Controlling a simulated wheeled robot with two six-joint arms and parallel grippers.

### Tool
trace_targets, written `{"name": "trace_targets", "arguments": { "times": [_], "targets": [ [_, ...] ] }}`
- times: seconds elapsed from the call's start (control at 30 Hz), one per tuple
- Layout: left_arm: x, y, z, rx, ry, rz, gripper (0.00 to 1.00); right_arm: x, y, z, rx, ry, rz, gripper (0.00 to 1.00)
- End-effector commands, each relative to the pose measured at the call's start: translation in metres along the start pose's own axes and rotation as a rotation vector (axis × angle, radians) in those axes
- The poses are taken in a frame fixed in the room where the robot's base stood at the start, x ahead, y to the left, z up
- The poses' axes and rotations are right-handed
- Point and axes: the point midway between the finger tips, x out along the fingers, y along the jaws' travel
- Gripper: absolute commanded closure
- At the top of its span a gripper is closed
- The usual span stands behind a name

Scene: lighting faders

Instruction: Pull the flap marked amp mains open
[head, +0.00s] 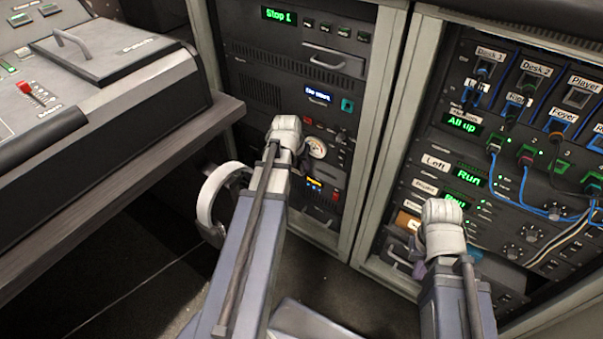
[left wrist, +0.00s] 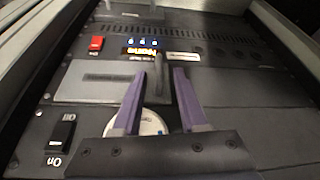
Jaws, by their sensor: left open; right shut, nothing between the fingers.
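In the left wrist view a flat grey flap (left wrist: 85,82) with a dark upright bar handle (left wrist: 160,75) sits in a black rack panel. An orange-lit label above it, partly covered, seems to read Mains. My left gripper (left wrist: 160,80) is open, its two purple fingers on either side of the handle. I cannot tell whether they touch it. The flap looks closed. In the head view my left arm hides the flap and most of the left gripper. My right gripper (head: 425,243) is mostly hidden behind its pale wrist, in front of the right rack; it is shut and empty.
A red switch (left wrist: 96,43) and a black rocker switch (left wrist: 61,132) are near the flap. A white round dial (left wrist: 151,123) lies behind the fingers. A mixing desk (head: 100,80) stands left. Blue cables (head: 521,200) hang on the right rack.

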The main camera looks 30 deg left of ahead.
Motion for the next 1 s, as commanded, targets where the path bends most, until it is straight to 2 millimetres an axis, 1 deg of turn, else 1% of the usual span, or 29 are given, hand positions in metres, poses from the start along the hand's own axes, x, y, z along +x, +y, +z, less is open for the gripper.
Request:
{"name": "trace_targets", "arguments": {
  "times": [0.03, 0.2, 0.3, 0.53, 0.57, 0.9, 0.93, 1.0],
  "targets": [
    [0.015, 0.000, 0.001, 0.000, 0.000, 0.000, 0.58, 0.014, -0.001, -0.001, 0.002, 0.000, 0.000, 1.00],
    [0.031, 0.000, 0.001, 0.000, 0.000, 0.000, 0.58, 0.029, -0.003, -0.002, 0.005, 0.000, 0.000, 1.00],
    [0.034, 0.000, 0.000, 0.000, 0.000, 0.000, 0.58, 0.031, -0.003, -0.002, 0.006, 0.001, 0.000, 1.00],
    [0.032, 0.000, 0.000, 0.000, 0.000, 0.000, 0.58, 0.030, -0.003, -0.002, 0.006, 0.001, 0.000, 1.00],
    [0.032, 0.000, 0.000, 0.000, 0.000, 0.000, 0.59, 0.030, -0.003, -0.002, 0.006, 0.001, 0.000, 1.00],
    [0.032, 0.000, 0.000, 0.000, 0.000, 0.000, 0.97, 0.030, -0.003, -0.002, 0.006, 0.000, 0.000, 1.00],
    [0.032, 0.000, 0.000, 0.000, 0.000, 0.000, 1.00, 0.030, -0.003, -0.002, 0.006, 0.000, 0.000, 1.00],
    [0.032, 0.000, 0.000, 0.000, 0.000, 0.000, 1.00, 0.030, -0.003, -0.002, 0.006, 0.000, 0.000, 1.00]
  ]
}}
